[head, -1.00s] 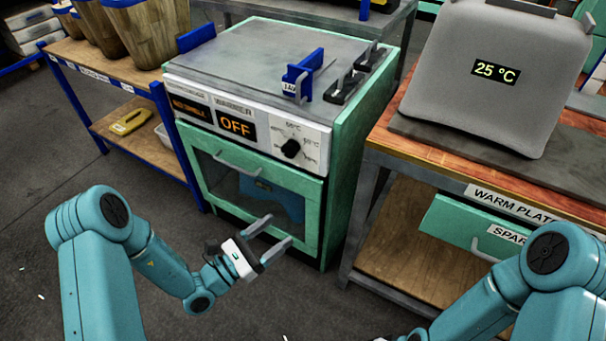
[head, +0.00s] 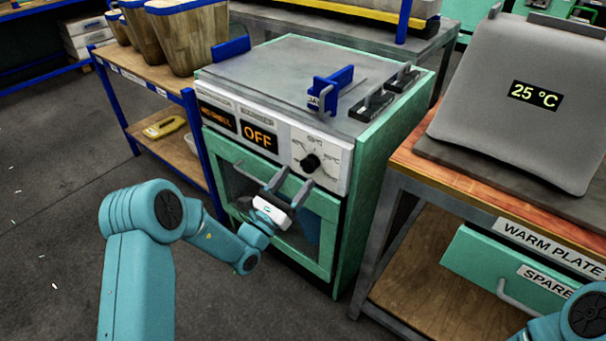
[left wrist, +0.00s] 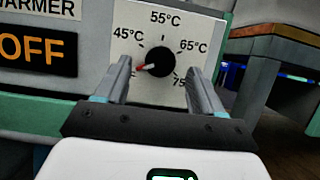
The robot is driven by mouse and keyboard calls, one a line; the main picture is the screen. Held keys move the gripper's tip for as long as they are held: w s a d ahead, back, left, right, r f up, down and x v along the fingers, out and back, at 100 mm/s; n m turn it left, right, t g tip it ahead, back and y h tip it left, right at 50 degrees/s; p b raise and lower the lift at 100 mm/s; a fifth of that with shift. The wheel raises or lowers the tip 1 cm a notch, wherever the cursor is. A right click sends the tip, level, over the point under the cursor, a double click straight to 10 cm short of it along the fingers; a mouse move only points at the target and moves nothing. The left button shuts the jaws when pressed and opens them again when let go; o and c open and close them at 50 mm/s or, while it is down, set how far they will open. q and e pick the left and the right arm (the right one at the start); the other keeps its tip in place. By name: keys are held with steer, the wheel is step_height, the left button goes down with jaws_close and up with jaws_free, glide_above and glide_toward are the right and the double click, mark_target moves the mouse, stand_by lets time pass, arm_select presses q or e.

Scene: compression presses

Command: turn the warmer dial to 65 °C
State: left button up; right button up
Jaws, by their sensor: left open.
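The warmer (head: 300,100) is a green cabinet with a grey top and a white front panel. Its black dial (head: 310,163) sits at the right of the panel; it also shows in the left wrist view (left wrist: 160,62). The dial's red pointer points left and slightly down, below the 45 °C mark. The scale shows 45, 55, 65 and 75 °C marks. The warmer's display (head: 259,137) reads OFF. My left gripper (head: 291,183) is open and empty, just short of the dial and below it in the head view. In the left wrist view its fingers (left wrist: 158,82) stand either side of the dial. My right gripper is out of view.
A blue bracket-like part (head: 328,88) and black handles stand on the warmer's top. A wooden bench (head: 445,180) with a grey block reading 25 °C (head: 510,110) stands at the right. A blue-framed shelf (head: 165,100) stands at the left.

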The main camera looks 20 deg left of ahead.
mark_target(306, 167)
arm_select(q)
steer(key=shift+x, duration=1.7)
steer(key=shift+f, duration=0.1)
steer(key=c, duration=1)
steer(key=shift+m, duration=0.4)
